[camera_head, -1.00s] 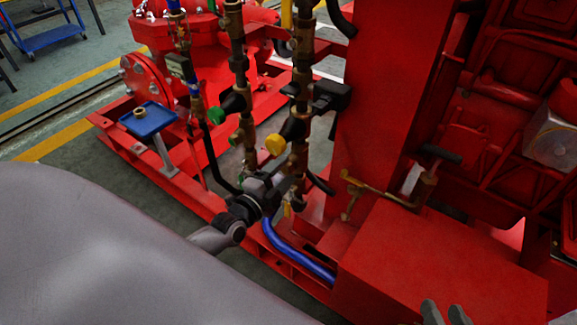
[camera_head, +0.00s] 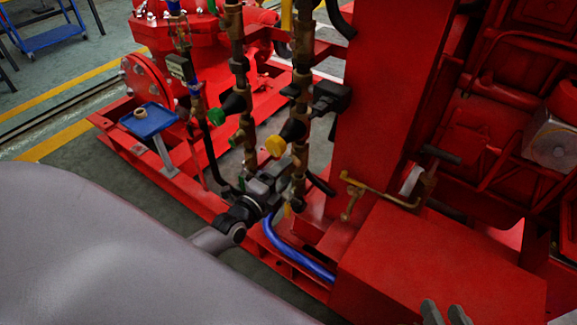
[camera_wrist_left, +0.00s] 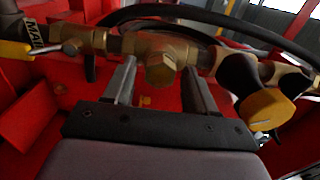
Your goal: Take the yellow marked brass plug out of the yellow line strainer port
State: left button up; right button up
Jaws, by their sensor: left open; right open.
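The yellow line is the right of two vertical brass pipe lines, with a round yellow knob (camera_head: 275,145); the knob also shows in the left wrist view (camera_wrist_left: 267,108). My left gripper (camera_head: 277,172) is open at this line, below the knob. In the left wrist view a brass hex-ended plug (camera_wrist_left: 160,74) on the strainer body lies between my two open fingers (camera_wrist_left: 158,68), with a gap visible on each side. A yellow mark on the plug cannot be made out. In the head view the gripper hides the plug. My right gripper (camera_head: 445,314) is open and empty at the bottom edge.
A blue tray (camera_head: 158,127) on a post holds a brass ring-like piece (camera_head: 140,113). The green-knobbed line (camera_head: 238,70) stands left of the yellow line. A blue hose (camera_head: 290,254) runs below my left gripper. A red column (camera_head: 385,90) and red box (camera_head: 440,260) stand to the right.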

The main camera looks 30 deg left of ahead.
pick_arm(q)
grip_shut()
dwell(0.6)
jog(key=n, duration=2.4)
jog(key=shift+s+f, duration=0.1)
jog(key=shift+p, duration=0.3)
